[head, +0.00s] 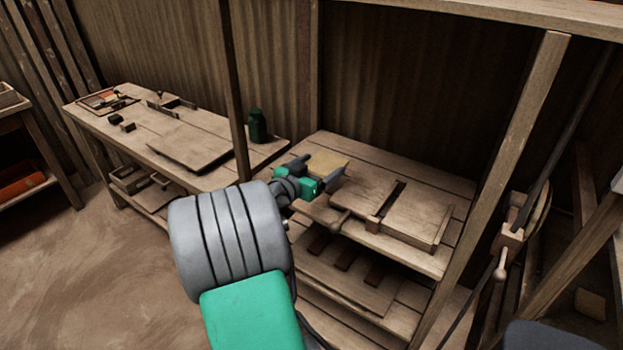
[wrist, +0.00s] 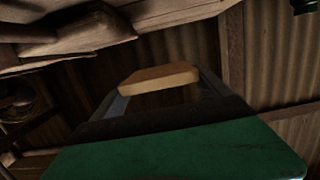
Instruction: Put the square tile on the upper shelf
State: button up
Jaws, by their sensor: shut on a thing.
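My gripper (head: 319,172) is shut on a pale yellow-tan square tile (head: 329,161). In the head view the gripper and tile are at the left part of the wooden stand's top board (head: 450,183). The tile (wrist: 158,76) also shows in the wrist view, between the finger ends, with its far edge free. I cannot tell whether the tile touches the board or is held above it. The stand has a lower shelf (head: 395,305) with dark strips under the top board. I cannot tell which board is the upper shelf.
A wooden press with a flat plate (head: 412,222) and a handle takes up the right of the top board. A post (head: 490,190) stands at its front right.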

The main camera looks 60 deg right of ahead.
jog(key=w+d+f, duration=0.1)
jog(key=f, duration=0.1)
jog(key=w+d+f, duration=0.1)
jog(key=w+f, duration=0.1)
jog(key=w+d+f, duration=0.1)
jog(key=shift+w+d+f, duration=0.2)
jog(key=shift+d+f, duration=0.05)
jog(key=shift+f, duration=0.15)
jog(key=f, duration=0.3)
jog(key=shift+w+d+f+p, duration=0.2)
jog(key=shift+f+p, duration=0.05)
jog(key=shift+p, duration=0.1)
jog(key=shift+f, duration=0.2)
jog(key=o, duration=1.5)
